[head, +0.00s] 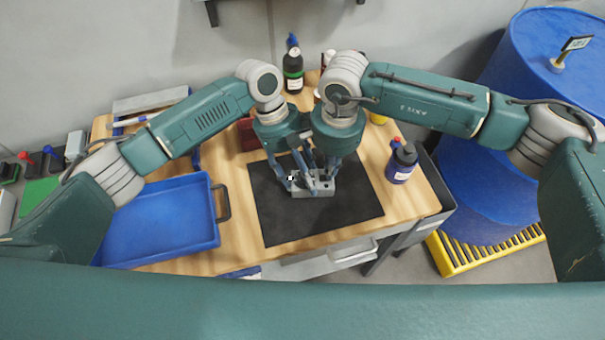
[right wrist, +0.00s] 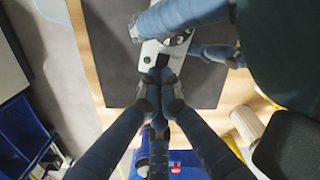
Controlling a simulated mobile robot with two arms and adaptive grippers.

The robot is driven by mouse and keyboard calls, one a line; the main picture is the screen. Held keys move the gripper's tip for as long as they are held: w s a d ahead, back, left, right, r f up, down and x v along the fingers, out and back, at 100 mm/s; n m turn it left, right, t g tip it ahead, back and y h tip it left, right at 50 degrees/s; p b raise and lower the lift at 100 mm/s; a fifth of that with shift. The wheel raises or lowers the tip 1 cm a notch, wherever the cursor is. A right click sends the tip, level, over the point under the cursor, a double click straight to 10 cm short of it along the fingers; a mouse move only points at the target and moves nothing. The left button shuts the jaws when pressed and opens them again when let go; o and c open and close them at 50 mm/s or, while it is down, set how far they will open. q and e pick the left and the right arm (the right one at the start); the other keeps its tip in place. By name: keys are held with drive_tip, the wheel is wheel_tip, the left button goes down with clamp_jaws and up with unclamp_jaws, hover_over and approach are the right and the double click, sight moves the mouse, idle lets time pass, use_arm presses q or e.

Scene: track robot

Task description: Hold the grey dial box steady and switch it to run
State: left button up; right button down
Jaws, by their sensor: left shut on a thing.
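The grey dial box (head: 318,191) sits on the black mat (head: 275,215) in the middle of the table, partly hidden under both grippers. In the right wrist view its pale face (right wrist: 152,55) shows, with dark round markings on it; the dial's setting cannot be read. My left gripper (head: 299,180) is shut on the box, its fingers on either side of it, as the right wrist view also shows (right wrist: 183,38). My right gripper (head: 322,184) is over the box; its fingertips (right wrist: 159,88) are together beside a small dark part at the box's near edge.
A blue tray (head: 165,222) stands left of the mat. A bottle with a blue body (head: 400,165) stands to the right, and a dark bottle (head: 293,70) at the back. Blue drums (head: 545,60) stand beyond the table's right edge. The mat's front is clear.

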use_arm(q)
drive_tip(key=shift+s+d+r, duration=0.2)
drive_tip(key=shift+s+d, duration=0.05)
drive_tip(key=shift+d, duration=0.2)
use_arm(e)
drive_tip(key=shift+s+f, duration=0.15)
drive_tip(key=shift+f, duration=0.4)
drive_tip(key=shift+s+f, duration=0.15)
drive_tip(key=shift+f, duration=0.4)
use_arm(q)
drive_tip(key=shift+w+a+f, duration=0.15)
drive_tip(key=shift+a, duration=0.2)
use_arm(e)
drive_tip(key=shift+w+a+r, duration=0.15)
drive_tip(key=shift+r, duration=1.25)
drive_tip(key=shift+w+a+r, duration=0.1)
drive_tip(key=shift+r, duration=1.25)
drive_tip(key=shift+d+r, duration=0.2)
drive_tip(key=shift+r, duration=0.25)
use_arm(q)
drive_tip(key=shift+w, duration=0.1)
drive_tip(key=o, duration=1.6)
drive_tip(key=shift+a, duration=0.1)
